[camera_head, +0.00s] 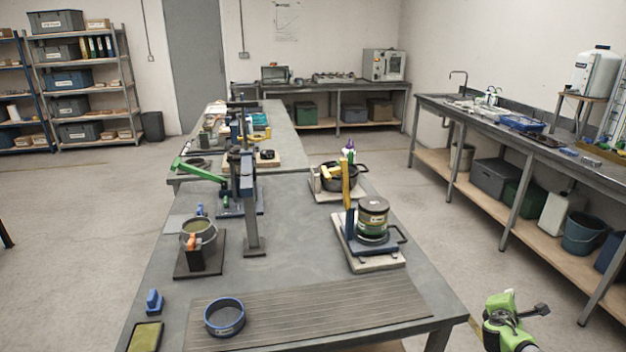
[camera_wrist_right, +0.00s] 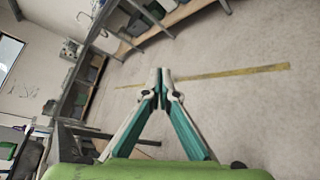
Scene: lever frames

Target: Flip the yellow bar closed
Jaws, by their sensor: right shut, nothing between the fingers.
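A yellow bar (camera_head: 346,183) stands upright in the head view. It rises from a blue upright on a fixture with a pale base (camera_head: 372,266) on the right side of the workbench. A dark round can with a pale band (camera_head: 373,217) sits on that fixture, beside the bar. My right gripper (camera_head: 543,309) is at the lower right, off the bench's right edge and well apart from the bar. In the right wrist view, its fingers (camera_wrist_right: 161,72) meet at the tips with nothing between them, over bare floor. My left gripper is not in view.
A blue ring (camera_head: 225,317) and a ribbed mat (camera_head: 310,308) lie at the bench's near end. A fixture with a pot (camera_head: 199,236) and a dark post (camera_head: 251,220) stand left of centre. A black pan (camera_head: 342,176) sits behind the bar. Open floor separates the bench from the right counter.

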